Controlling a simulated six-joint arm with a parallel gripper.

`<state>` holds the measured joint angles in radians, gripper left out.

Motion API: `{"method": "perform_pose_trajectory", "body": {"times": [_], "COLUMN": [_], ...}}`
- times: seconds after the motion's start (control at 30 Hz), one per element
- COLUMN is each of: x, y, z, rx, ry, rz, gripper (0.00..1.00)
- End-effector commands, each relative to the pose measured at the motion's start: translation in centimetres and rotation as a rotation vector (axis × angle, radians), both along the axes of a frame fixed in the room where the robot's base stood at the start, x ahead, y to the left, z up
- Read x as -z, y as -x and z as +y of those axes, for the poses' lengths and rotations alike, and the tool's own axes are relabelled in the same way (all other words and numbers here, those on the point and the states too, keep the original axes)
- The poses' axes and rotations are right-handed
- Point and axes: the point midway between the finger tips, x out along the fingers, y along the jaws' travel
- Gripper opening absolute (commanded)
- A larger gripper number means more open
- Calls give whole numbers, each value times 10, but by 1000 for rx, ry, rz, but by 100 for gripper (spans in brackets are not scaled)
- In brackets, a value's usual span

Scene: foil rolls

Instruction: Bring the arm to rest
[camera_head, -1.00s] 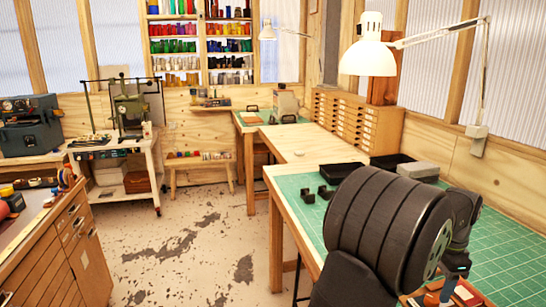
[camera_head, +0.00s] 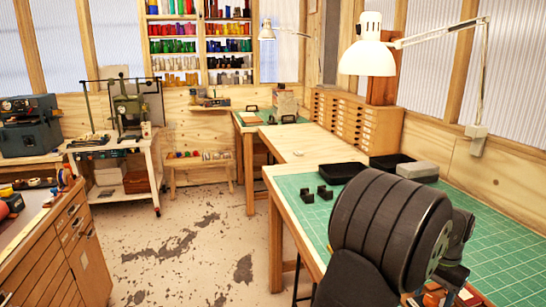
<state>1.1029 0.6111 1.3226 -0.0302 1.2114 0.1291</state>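My arm's large dark ribbed link fills the lower right of the head view, in front of the green cutting mat (camera_head: 500,240) on the workbench. My gripper cannot be made out; the arm's far end is hidden behind its own links or lies out of frame. Whether it holds anything does not show. Two small black holders (camera_head: 317,194) stand on the mat left of the arm, apart from it.
A black tray (camera_head: 343,171) and a grey block (camera_head: 418,171) lie on the mat behind the arm. A white lamp (camera_head: 367,58) hangs above. Small reddish pieces (camera_head: 460,298) lie at the bottom edge. The floor at left is open.

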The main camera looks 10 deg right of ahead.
Motion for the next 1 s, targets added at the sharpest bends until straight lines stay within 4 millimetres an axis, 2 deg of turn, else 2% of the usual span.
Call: {"method": "perform_pose_trajectory", "body": {"times": [1.0], "x": [0], "y": [0], "z": [1], "rx": [-787], "ry": [0], "rz": [0], "gripper": [56]}}
